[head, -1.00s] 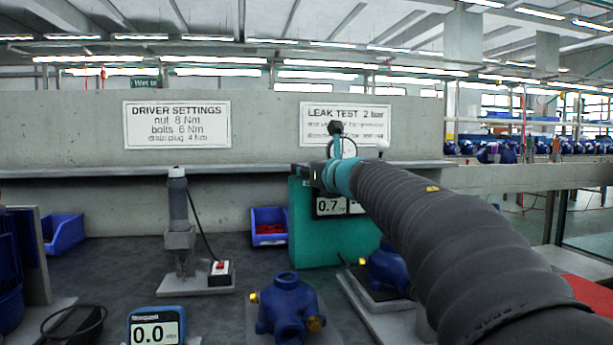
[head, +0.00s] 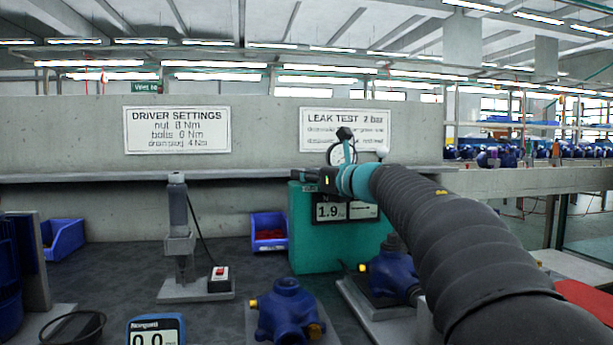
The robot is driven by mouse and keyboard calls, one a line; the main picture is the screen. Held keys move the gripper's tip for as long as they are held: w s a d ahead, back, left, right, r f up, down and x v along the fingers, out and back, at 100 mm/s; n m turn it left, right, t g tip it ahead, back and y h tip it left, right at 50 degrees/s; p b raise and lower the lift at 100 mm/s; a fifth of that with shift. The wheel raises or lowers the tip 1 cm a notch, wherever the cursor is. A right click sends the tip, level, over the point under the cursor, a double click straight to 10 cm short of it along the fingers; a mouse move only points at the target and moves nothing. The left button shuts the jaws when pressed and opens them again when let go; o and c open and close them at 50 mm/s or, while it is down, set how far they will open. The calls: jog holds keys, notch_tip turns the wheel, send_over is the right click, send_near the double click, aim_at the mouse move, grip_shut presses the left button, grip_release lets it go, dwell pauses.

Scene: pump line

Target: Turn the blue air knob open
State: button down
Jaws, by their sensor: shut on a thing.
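The green leak test box (head: 315,245) stands at the back of the bench. Its display (head: 331,211) reads 1.9. My gripper (head: 308,176) is at the top left of this box, with the arm reaching in from the right. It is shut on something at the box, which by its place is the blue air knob. The knob itself is hidden behind the gripper, so its angle cannot be seen. A round dial gauge (head: 337,154) shows behind my wrist, partly covered.
A post tool (head: 178,235), a red switch box (head: 219,279), blue bins (head: 268,230) and a 0.0 meter (head: 157,331) stand left.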

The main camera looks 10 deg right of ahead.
jog(key=c, duration=0.8)
grip_release()
jog(key=v, duration=1.2)
jog(key=shift+a, duration=0.1)
